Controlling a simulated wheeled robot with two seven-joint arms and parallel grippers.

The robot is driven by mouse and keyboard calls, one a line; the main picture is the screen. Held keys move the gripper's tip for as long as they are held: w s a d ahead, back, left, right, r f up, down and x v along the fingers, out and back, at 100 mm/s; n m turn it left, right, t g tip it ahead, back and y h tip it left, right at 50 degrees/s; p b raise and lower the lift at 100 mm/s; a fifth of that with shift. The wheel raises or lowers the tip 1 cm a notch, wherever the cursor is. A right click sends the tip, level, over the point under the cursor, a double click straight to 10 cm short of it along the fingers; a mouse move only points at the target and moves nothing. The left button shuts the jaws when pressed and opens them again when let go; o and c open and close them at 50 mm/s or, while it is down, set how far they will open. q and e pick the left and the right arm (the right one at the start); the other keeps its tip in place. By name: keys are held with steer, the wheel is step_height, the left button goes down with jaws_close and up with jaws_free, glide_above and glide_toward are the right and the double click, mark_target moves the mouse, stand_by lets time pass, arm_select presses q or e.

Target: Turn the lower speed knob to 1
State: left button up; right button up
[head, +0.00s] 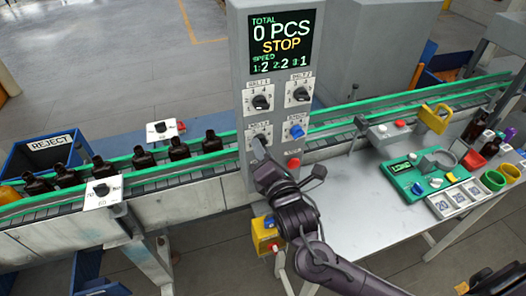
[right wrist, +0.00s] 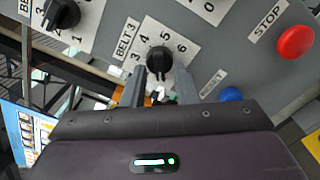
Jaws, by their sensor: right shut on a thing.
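The grey control panel (head: 243,60) stands in the middle of the head view. Its lower left black knob, labelled BELT 3, shows in the right wrist view (right wrist: 159,58) with 3, 4, 5 and 6 around its visible side. My right gripper (head: 259,146) is at this knob, mostly covering it in the head view. In the wrist view its two fingers (right wrist: 160,78) are closed around the knob's near end. The knob's exact pointing is hard to tell. The display (head: 279,38) reads STOP, 0 PCS, and speeds 1:2, 2:2, 3:1. My left gripper is not in view.
Above are the BELT 1 knob (head: 261,102) and BELT 2 knob (head: 301,94). A blue knob (head: 297,131) and red STOP button (head: 293,162) are close on the right. Amber bottles (head: 145,158) stand on the conveyor at left; a work table (head: 362,205) is at right.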

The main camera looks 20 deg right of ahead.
steer(key=shift+w+d+r, duration=0.15)
steer(key=shift+d+r, duration=0.05)
steer(key=shift+r, duration=0.3)
steer(key=o, duration=0.8)
steer(key=shift+o, duration=0.9)
steer(key=shift+w+f, duration=0.15)
steer(key=shift+f, duration=0.05)
steer(key=s+b, duration=0.3)
steer(key=s, duration=0.4)
steer(key=shift+s+f, duration=0.15)
steer(key=shift+s, duration=0.2)
